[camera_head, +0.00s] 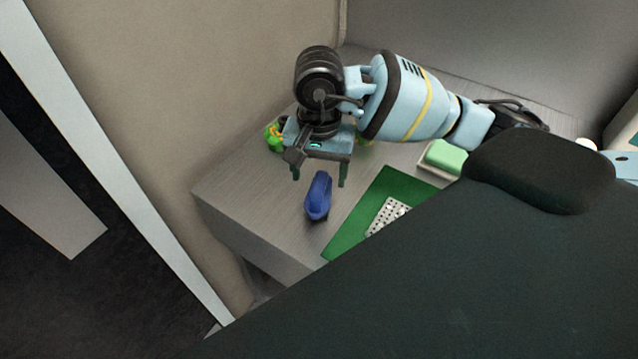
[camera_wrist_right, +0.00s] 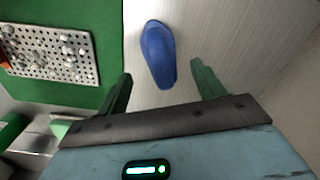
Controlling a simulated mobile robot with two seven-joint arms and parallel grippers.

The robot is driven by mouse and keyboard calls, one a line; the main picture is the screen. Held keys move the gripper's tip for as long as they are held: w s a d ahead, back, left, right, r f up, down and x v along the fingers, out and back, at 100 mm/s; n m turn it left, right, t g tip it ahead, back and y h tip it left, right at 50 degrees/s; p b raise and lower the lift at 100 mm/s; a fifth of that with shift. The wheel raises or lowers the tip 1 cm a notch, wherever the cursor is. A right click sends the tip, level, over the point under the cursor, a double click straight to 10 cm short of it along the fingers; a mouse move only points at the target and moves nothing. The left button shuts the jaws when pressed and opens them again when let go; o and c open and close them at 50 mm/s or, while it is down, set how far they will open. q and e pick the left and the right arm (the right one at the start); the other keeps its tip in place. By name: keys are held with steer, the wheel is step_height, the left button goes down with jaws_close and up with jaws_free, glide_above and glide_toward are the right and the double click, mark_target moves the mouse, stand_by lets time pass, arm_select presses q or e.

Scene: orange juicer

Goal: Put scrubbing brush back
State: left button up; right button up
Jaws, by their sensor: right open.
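The scrubbing brush seems to be the blue object (camera_head: 318,196) lying on the grey counter near its front left edge; its bristles are not visible. In the right wrist view the blue brush (camera_wrist_right: 158,54) lies just beyond the fingertips, between their lines. My right gripper (camera_head: 318,178) is open and empty, with its two green fingers pointing down behind and above the brush, apart from it. It also shows in the right wrist view (camera_wrist_right: 160,82). My left gripper is not in view.
A green mat (camera_head: 350,232) with a perforated metal tray (camera_head: 388,214) lies right of the brush. A light green block (camera_head: 446,155) sits in a pale holder farther right. A small green object (camera_head: 274,137) stands by the wall. The grey counter (camera_head: 240,190) is clear left of the brush.

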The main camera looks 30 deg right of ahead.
mark_target(319, 185)
step_height(319, 185, up, 7)
steer(key=shift+r, duration=0.15)
stand_by(0.4)
